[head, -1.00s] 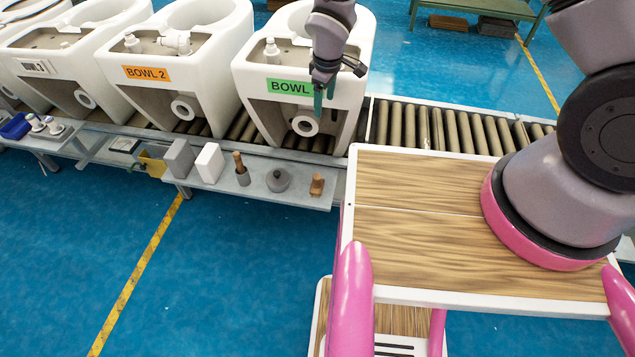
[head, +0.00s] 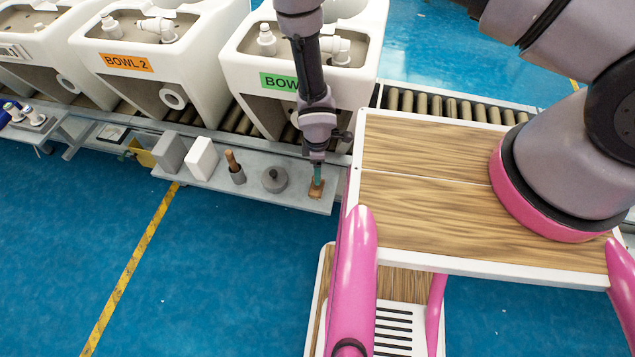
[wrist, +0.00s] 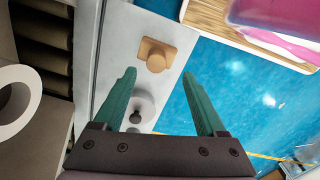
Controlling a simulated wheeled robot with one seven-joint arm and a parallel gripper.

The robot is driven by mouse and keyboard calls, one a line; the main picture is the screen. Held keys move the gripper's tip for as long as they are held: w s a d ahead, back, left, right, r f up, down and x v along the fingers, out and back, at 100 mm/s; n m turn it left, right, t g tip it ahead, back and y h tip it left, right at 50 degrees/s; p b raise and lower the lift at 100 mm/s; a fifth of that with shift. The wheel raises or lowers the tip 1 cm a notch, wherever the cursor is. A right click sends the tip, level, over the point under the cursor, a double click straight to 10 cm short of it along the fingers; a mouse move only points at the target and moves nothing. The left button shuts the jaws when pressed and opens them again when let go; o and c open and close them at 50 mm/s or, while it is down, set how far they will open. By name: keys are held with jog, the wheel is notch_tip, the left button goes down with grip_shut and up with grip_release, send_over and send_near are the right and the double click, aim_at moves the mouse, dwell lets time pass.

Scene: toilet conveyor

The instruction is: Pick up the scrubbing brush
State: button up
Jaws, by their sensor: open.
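The scrubbing brush (head: 316,192) looks like a small brown wooden block with a knob on top. It sits at the right end of the grey shelf (head: 290,200). In the wrist view the brush (wrist: 155,60) lies ahead of the fingertips, roughly centred between their lines. My gripper (head: 317,178) points down over the brush in the head view, and its fingers partly cover it there. In the wrist view my gripper (wrist: 160,76) has its two green fingers wide apart with nothing held between them. I cannot tell the exact height of the fingertips above the brush.
A grey round lidded thing (head: 275,179), a wooden-handled tool in a grey holder (head: 236,170) and a white block (head: 202,158) stand left along the shelf. Toilet bowls (head: 235,50) on the roller conveyor (head: 450,104) rise behind. My wooden-topped base is at right.

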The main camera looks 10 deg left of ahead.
jog(key=f, duration=0.8)
jog(key=shift+w+a+f, duration=0.15)
jog(key=shift+w+a, duration=0.05)
jog(key=shift+w, duration=0.05)
grip_shut()
